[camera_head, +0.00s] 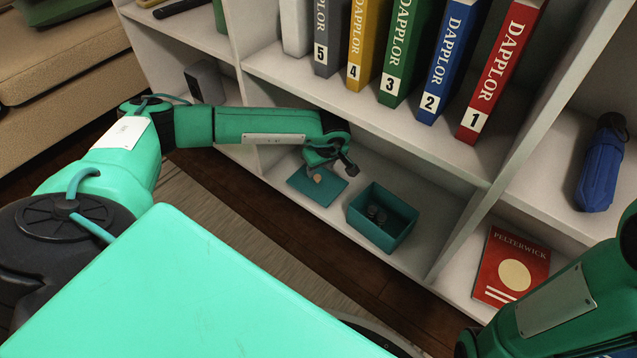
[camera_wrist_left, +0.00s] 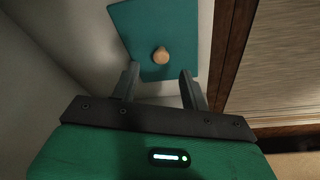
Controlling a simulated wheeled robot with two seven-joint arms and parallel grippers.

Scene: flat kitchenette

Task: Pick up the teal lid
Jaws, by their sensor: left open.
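The teal lid (camera_head: 318,186) lies flat on the lower shelf, a square plate with a round tan knob (camera_head: 316,178). In the left wrist view the lid (camera_wrist_left: 185,65) shows ahead of the fingers, with its knob (camera_wrist_left: 160,55) near the middle. My left gripper (camera_head: 328,165) is over the lid in the head view. In the left wrist view the left gripper (camera_wrist_left: 158,85) is open and empty, its two fingers apart, with the knob beyond and between their tips. An open teal box (camera_head: 358,208) stands right of the lid. My right gripper is not visible.
Dark round items (camera_head: 377,214) lie inside the box. Numbered binders (camera_head: 450,60) stand on the shelf above. A vertical divider (camera_head: 500,175) separates the box from a red book (camera_head: 510,266). A blue object (camera_head: 602,165) stands at the right.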

